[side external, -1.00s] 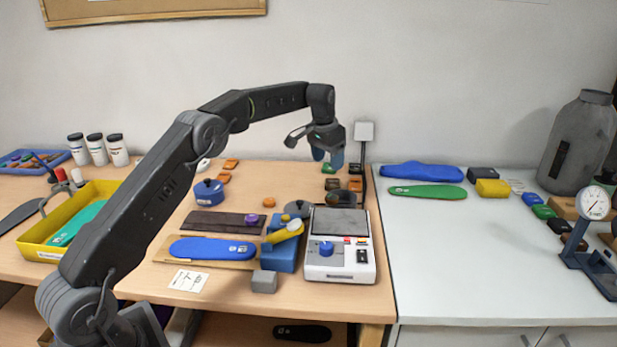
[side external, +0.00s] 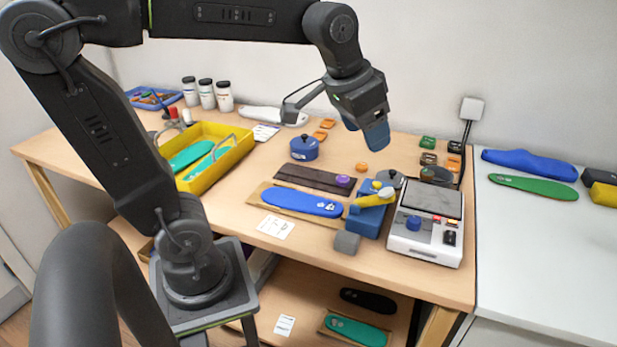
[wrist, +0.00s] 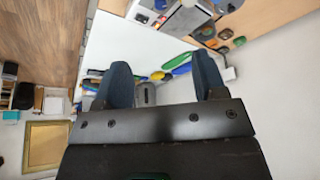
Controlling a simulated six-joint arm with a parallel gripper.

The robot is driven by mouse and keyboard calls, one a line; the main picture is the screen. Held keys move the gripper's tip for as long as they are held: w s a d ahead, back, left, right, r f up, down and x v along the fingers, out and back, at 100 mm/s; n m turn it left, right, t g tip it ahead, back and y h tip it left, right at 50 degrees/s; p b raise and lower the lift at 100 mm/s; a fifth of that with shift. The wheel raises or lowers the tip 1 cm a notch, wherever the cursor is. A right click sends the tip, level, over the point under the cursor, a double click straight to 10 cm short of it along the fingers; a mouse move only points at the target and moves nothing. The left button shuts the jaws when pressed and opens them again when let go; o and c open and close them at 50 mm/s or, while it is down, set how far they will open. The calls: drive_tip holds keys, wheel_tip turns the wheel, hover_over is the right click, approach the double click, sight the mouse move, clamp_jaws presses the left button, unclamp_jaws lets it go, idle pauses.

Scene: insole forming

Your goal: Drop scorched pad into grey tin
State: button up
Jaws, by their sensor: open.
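My gripper (side external: 372,132) hangs above the back of the wooden table, fingers tilted downward. In the wrist view my gripper (wrist: 163,78) has two blue fingers wide apart, with nothing held between them. Small pads lie at the table's back right: a green one (side external: 428,142), a dark brown one (side external: 428,158) and others partly hidden by the lamp post. I cannot tell for certain which is scorched. My gripper is apart from both.
A white scale device (side external: 425,245) and a blue block (side external: 368,220) stand at the front right. A lidded blue pot (side external: 304,148) stands mid-table. Orange pads (side external: 320,135) lie behind it. A yellow tray (side external: 243,150) is at the left.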

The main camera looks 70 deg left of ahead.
drive_tip(key=s+d+f, duration=0.2)
drive_tip(key=s+f, duration=0.4)
drive_tip(key=s, duration=0.4)
drive_tip(key=shift+s+t, duration=0.35)
drive_tip(key=shift+t, duration=0.05)
idle(1.1)
drive_tip(key=shift+o, duration=0.8)
drive_tip(key=shift+w, duration=0.1)
